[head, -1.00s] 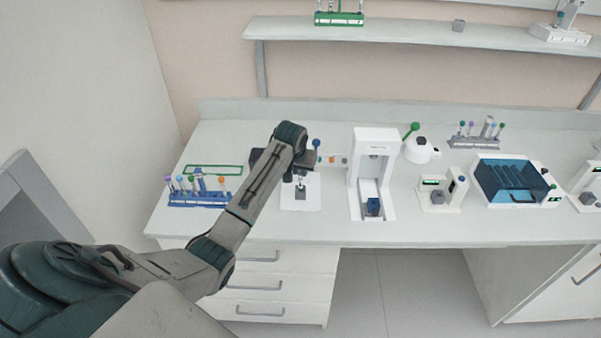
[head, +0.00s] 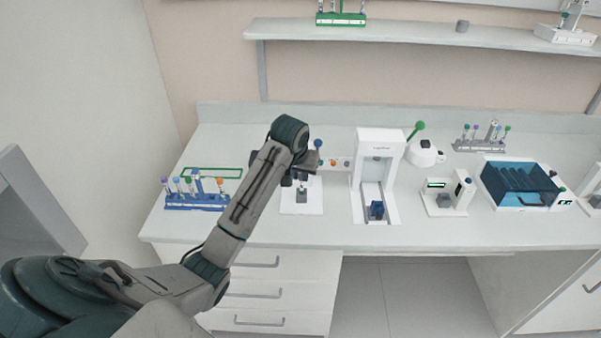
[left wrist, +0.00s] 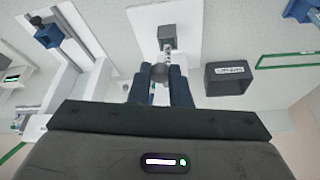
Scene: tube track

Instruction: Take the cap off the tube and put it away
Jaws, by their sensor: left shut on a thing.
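In the left wrist view, my left gripper (left wrist: 161,82) is shut on the round grey cap (left wrist: 159,72) between its two dark blue fingertips. The slim tube (left wrist: 166,49) is in line with the cap, between it and a grey block (left wrist: 168,37) on a white plate. Whether the cap still sits on the tube I cannot tell. In the head view, my left gripper (head: 301,176) is above the grey block (head: 301,196); the cap is hidden there. A dark box with a white label (left wrist: 228,78) lies beside the gripper in the wrist view. My right gripper is not in view.
A blue rack (head: 196,203) with several capped tubes stands at the left, before a green outline (head: 212,172). A white device (head: 381,150) with a blue block stands right of the plate. More devices stand farther right. The front strip of the bench is clear.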

